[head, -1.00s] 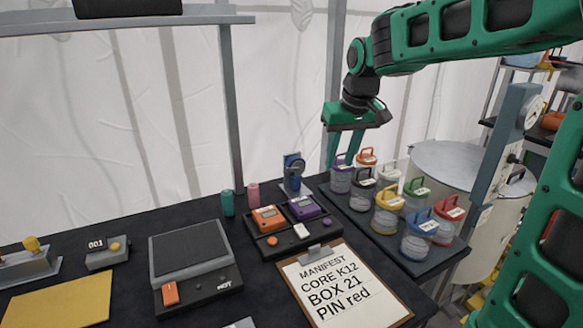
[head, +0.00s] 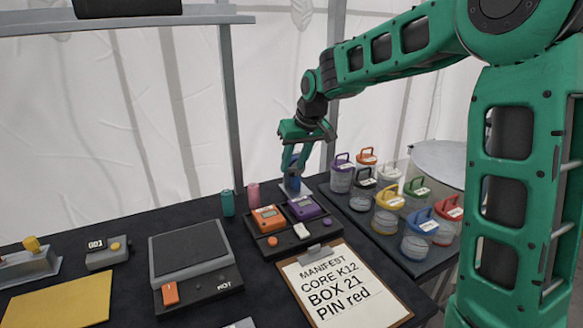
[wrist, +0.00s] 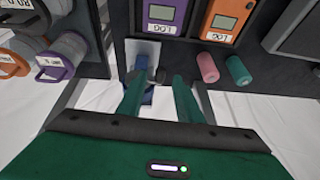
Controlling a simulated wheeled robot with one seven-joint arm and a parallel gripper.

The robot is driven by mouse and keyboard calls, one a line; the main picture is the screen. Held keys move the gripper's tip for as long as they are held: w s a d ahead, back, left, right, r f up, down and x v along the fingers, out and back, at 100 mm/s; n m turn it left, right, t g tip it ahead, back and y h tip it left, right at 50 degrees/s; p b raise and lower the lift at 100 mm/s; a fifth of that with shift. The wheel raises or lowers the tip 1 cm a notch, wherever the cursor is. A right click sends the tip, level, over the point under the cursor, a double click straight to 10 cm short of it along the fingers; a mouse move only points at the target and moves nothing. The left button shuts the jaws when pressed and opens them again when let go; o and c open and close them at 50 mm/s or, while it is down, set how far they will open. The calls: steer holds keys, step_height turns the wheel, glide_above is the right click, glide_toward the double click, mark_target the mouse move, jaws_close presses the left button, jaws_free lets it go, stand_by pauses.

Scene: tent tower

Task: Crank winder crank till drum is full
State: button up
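The winder (head: 293,187) is a small blue device on a pale base plate at the back edge of the table. Its upper part is mostly hidden by my gripper (head: 291,164), which points down at it. In the wrist view, the winder (wrist: 147,95) shows behind and between the green fingers, with a small dark part near the fingertips. My gripper (wrist: 157,80) has its fingers apart there. I see nothing clearly clamped; whether a finger touches the crank cannot be told. How full the drum is cannot be seen.
A tray of lidded jars (head: 419,262) stands close on the right. Orange (head: 267,218) and purple (head: 304,208) loggers sit in front of the winder. A manifest clipboard (head: 327,318) lies nearer.

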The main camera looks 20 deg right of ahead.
mark_target(291, 168)
steer(key=shift+w+a+f, duration=0.1)
steer(key=shift+w+f, duration=0.15)
steer(key=shift+f, duration=0.45)
steer(key=shift+c, duration=0.5)
jaws_close()
steer(key=shift+w+d+r+m+g+y, duration=0.1)
steer(key=shift+d+r+m+g+y, duration=0.1)
steer(key=shift+d+y, duration=0.45)
steer(key=shift+w+d+r+m+g+y, duration=0.1)
steer(key=shift+d+r+m+y, duration=0.1)
steer(key=shift+y, duration=0.75)
steer(key=shift+w+d+r+m+g+y, duration=0.15)
steer(key=shift+d+y, duration=0.3)
steer(key=shift+y, duration=0.6)
steer(key=shift+d+r+m+g+y, duration=0.15)
steer(key=shift+d+m+y, duration=0.2)
steer(key=shift+y, duration=0.7)
